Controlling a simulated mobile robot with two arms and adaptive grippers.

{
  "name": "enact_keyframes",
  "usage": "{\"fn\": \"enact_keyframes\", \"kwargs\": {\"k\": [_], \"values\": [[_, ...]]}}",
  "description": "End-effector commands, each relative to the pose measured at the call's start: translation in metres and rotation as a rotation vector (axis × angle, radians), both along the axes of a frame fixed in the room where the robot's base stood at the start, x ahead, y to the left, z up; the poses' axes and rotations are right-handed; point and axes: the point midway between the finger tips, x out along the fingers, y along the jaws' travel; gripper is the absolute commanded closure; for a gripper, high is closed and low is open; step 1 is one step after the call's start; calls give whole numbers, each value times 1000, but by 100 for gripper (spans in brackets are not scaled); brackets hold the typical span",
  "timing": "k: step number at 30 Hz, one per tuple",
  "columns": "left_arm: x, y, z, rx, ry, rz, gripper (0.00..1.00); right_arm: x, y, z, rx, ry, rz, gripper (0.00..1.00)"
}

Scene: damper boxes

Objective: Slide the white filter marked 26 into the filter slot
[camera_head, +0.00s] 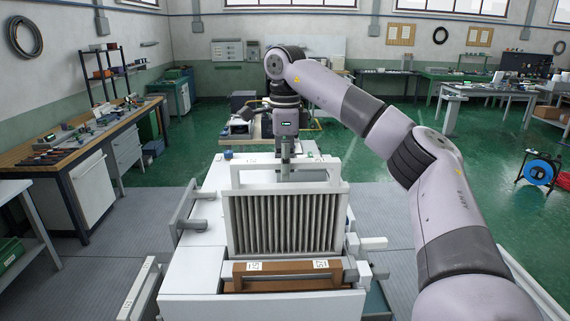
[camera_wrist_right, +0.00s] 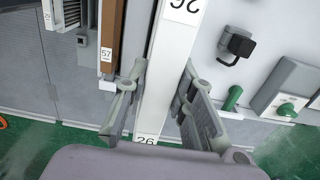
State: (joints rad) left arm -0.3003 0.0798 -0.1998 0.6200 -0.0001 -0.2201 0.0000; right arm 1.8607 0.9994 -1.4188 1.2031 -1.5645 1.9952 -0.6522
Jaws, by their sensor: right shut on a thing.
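The white filter (camera_head: 284,222) has grey pleats and stands upright above the white box (camera_head: 195,268). Its bar marked 26 (camera_wrist_right: 147,139) shows in the right wrist view. My right gripper (camera_head: 286,170) comes down from above and is shut on the filter's top bar; its fingers (camera_wrist_right: 165,78) lie on both sides of that bar in the wrist view. The filter slot is hidden behind the filter and the brown piece, so I cannot tell whether the filter's lower edge is inside it. My left gripper is not in view.
A brown bar marked 57 (camera_wrist_right: 111,35) lies close in front of the filter, and also shows in the head view (camera_head: 288,283). Grey handles (camera_head: 184,210) stick out at the box's left. A workbench (camera_head: 75,150) stands at the left.

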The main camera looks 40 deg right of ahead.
Motion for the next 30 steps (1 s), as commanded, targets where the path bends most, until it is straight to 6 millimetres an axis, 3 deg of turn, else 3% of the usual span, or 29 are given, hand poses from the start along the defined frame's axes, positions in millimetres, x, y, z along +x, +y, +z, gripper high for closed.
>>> {"fn": "enact_keyframes", "kwargs": {"k": [14,30], "values": [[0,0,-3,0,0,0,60,0,0,-5,0,-1,0,100],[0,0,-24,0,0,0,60,0,1,-47,1,-1,1,100]]}}
